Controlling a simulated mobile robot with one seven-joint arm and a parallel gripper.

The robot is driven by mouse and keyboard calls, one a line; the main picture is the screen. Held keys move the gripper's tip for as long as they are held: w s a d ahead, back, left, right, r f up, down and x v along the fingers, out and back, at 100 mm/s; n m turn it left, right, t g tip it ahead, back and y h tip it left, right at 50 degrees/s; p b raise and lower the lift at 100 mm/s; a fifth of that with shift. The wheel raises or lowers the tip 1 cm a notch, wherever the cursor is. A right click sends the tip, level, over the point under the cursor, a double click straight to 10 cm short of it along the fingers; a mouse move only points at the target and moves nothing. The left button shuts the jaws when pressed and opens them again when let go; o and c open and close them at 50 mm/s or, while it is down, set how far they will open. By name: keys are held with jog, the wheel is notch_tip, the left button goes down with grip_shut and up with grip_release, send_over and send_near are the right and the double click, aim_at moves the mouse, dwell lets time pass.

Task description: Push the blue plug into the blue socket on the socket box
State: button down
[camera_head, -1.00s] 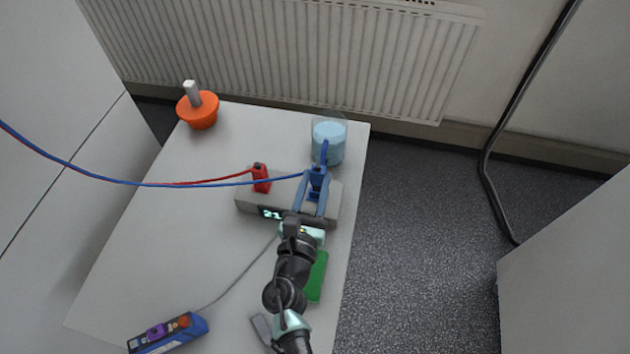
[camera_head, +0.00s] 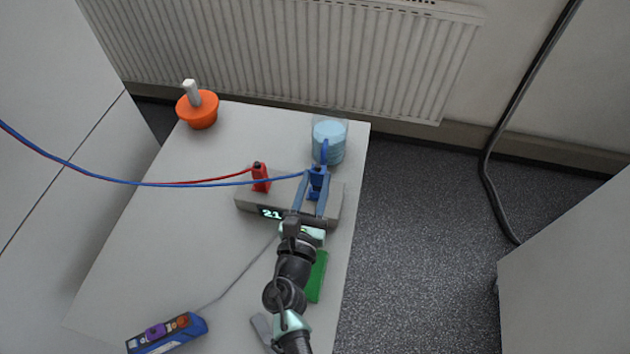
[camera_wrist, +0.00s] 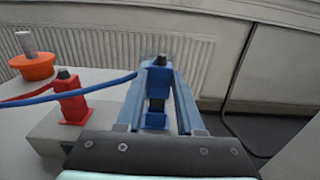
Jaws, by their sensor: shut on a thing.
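The grey socket box (camera_head: 252,206) with a lit display stands on the white table. My gripper (camera_head: 317,176) reaches over its right part, shut on the blue plug (camera_head: 317,186). In the wrist view, the blue plug (camera_wrist: 159,76) is upright between the two blue-grey fingers of my gripper (camera_wrist: 161,72). Below it are a dark section and a blue block, apparently the blue socket (camera_wrist: 155,120) on the box. I cannot tell whether plug and socket touch. A blue cable runs left from the plug. A red plug (camera_head: 260,177) stands upright on the box's left part.
A glass of blue liquid (camera_head: 329,142) stands close behind the box. An orange bowl-like object (camera_head: 197,110) is at the back left. A blue device (camera_head: 167,334) lies at the front left, a green block (camera_head: 317,278) beside my arm. The table's left middle is clear.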

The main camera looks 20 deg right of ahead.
jog(key=shift+f+b, duration=1.4)
jog(key=shift+b, duration=0.05)
dwell(1.4)
jog(key=shift+c, duration=2.2)
grip_release()
jog(key=v, duration=1.3)
jog(key=shift+b, duration=0.3)
jog(key=w+r+m+t+p, duration=0.1)
jog(key=w+r+m, duration=0.3)
jog(key=r+m, duration=0.5)
jog(key=w+r+m+t+y, duration=0.1)
jog(key=w+r+m, duration=0.35)
jog(key=r, duration=0.75)
jog(key=w+r+m+t+p, duration=0.1)
jog(key=w+r+m, duration=0.3)
jog(key=r+m, duration=0.5)
jog(key=s+a+r+m+t+y, duration=0.2)
jog(key=s+r+t+y, duration=0.1)
jog(key=r, duration=0.7)
jog(key=s+a+r+m+t+y, duration=0.2)
jog(key=s+r, duration=0.3)
jog(key=r, duration=0.6)
jog(key=s+a+r+m+t+y+p, duration=0.1)
jog(key=s+a+r+m+t+y, duration=0.1)
jog(key=r, duration=0.9)
jog(key=shift+s+a+m+t+y, duration=0.35)
jog(key=shift+s+a+t+y, duration=0.45)
jog(key=shift+s+t+y, duration=0.3)
